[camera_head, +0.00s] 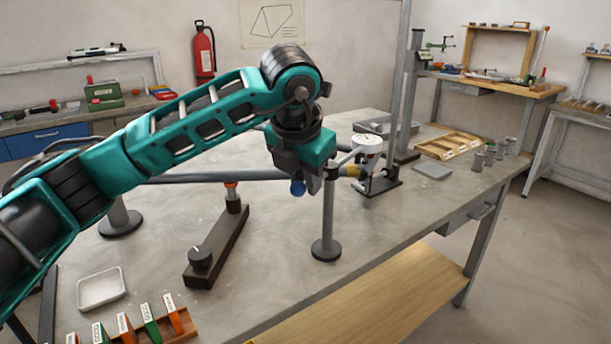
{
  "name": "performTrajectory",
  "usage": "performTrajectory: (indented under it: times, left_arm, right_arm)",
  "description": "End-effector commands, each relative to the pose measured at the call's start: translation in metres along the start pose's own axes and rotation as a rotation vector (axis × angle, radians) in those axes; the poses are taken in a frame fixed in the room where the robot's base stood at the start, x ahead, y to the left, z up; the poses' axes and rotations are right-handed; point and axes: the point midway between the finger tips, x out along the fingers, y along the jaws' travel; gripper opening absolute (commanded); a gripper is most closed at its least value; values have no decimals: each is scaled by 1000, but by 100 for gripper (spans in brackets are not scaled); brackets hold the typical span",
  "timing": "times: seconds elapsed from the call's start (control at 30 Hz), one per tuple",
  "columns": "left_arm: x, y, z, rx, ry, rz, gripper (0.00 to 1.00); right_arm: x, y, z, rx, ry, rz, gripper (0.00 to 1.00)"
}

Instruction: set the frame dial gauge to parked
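The frame dial gauge seems to be the small white-faced device (367,144) on a dark base, standing on the workbench just right of my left gripper. Its dial reading and setting are too small to make out. My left gripper (306,186) points down over the grey frame tube, left of the gauge and apart from its white top. A blue rounded piece (297,188) shows at the gripper's lower end. Whether the fingers are open or closed on anything is hidden by the gripper body and tube. My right gripper is out of the picture.
A post with a round base (325,250) stands below the gripper. A dark bar with a knob (202,257) lies left of it. A tall grey column (405,90) rises behind the gauge. A wooden tray (449,145), grey plate (433,171) and several grey cylinders sit right.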

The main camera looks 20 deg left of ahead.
Motion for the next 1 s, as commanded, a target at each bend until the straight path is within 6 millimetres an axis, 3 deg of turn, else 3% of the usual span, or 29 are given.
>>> performTrajectory:
  times: [0.2, 1.0]
  left_arm:
    - [0, 0, 0, 1, 1, 0, 0]
    - [6, 7, -6, 75, 4, -30, 0]
  right_arm:
    - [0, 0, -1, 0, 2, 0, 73]
    - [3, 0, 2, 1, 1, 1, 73]
